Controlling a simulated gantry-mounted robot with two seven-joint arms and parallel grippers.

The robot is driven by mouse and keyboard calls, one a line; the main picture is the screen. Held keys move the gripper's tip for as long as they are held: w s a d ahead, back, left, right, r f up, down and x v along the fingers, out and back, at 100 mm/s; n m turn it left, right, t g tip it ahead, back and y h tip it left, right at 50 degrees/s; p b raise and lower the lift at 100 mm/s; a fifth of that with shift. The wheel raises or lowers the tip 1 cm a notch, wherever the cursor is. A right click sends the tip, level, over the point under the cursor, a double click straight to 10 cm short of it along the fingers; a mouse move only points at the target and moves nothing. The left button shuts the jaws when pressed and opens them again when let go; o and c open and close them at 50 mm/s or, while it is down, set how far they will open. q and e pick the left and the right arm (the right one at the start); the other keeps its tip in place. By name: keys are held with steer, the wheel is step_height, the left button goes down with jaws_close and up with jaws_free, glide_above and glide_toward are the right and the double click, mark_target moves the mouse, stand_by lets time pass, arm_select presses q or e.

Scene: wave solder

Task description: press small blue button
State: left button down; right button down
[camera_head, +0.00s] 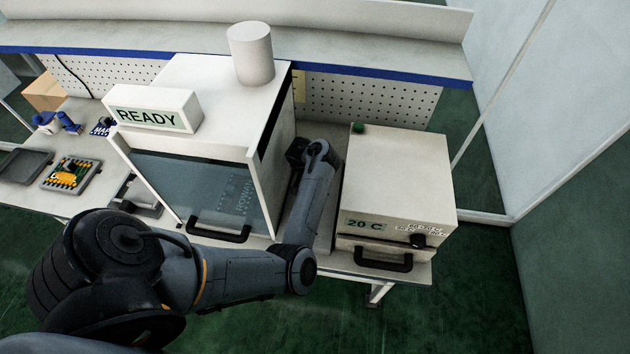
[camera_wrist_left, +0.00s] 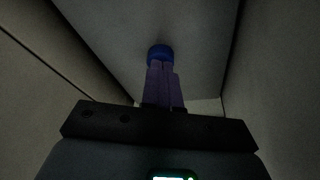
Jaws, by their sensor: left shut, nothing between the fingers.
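The small blue button (camera_wrist_left: 160,51) is round and sits on a grey panel in the left wrist view. My left gripper (camera_wrist_left: 160,68) is shut and empty, its fingertips right at the button's lower edge in that view. They cover part of the button, and I cannot tell whether they touch it. In the head view my left arm reaches into the gap between the white machine with the READY sign (camera_head: 148,117) and the white box marked 20 C (camera_head: 393,190). The gripper (camera_head: 296,152) is dark there and its fingertips are hard to make out. The button is hidden in that view.
Walls stand close on both sides of my left gripper. A white cylinder (camera_head: 251,55) tops the READY machine, and black handles (camera_head: 218,231) stick out at the front. A tray with a circuit board (camera_head: 71,175) lies at the left. Pegboard (camera_head: 365,102) runs behind.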

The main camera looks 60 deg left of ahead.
arm_select(q)
steer(key=shift+f, duration=0.25)
steer(key=shift+f+b, duration=0.15)
steer(key=shift+b, duration=0.15)
steer(key=shift+r+p, duration=0.85)
steer(key=shift+p, duration=0.15)
step_height(320, 180, up, 5)
steer(key=p, duration=0.5)
steer(key=shift+f, duration=0.2)
